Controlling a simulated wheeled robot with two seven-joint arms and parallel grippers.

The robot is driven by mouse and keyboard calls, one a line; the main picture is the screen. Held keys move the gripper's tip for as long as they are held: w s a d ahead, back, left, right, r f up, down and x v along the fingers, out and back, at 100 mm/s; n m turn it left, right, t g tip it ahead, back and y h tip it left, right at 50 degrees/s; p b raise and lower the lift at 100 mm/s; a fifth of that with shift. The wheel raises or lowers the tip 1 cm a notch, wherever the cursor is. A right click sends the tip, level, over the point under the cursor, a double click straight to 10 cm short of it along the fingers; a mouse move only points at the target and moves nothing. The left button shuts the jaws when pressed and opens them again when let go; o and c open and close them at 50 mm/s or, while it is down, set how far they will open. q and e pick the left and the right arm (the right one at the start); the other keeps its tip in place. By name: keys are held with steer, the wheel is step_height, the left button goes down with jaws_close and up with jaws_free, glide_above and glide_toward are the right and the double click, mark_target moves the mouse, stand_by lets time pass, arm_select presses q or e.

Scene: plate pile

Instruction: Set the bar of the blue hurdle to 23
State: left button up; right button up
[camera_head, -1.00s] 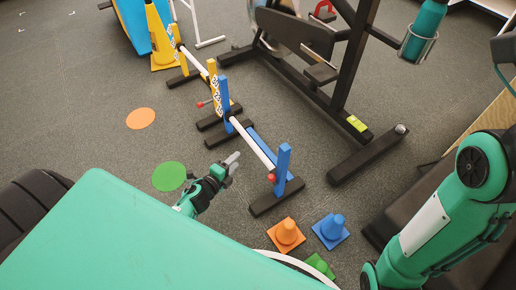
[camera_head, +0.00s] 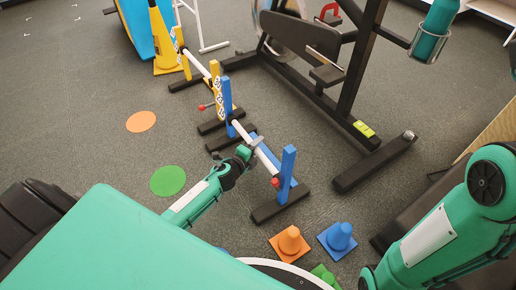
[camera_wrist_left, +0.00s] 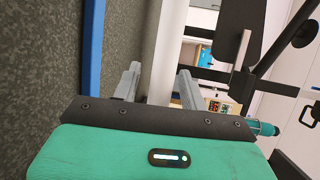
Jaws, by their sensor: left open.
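The blue hurdle stands on the floor with a near post (camera_head: 287,172) and a far post (camera_head: 228,105) on black feet. Its white bar (camera_head: 266,159) runs between them, with a red knob (camera_head: 276,183) at the near end. My left gripper (camera_head: 255,148) is at the middle of the bar, open. In the left wrist view its two fingers (camera_wrist_left: 159,84) are on either side of the white bar (camera_wrist_left: 162,45), and a blue rail (camera_wrist_left: 93,60) shows at left. The scale numbers cannot be read. My right arm shows at right; its gripper is out of view.
A yellow hurdle (camera_head: 216,85) stands behind the blue one. Black exercise equipment (camera_head: 370,160) is close on the right. Green (camera_head: 168,181) and orange (camera_head: 141,122) floor discs lie left on open floor.

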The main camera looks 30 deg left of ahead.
arm_select(q)
steer(key=shift+w+f, duration=0.1)
steer(key=shift+w, duration=0.35)
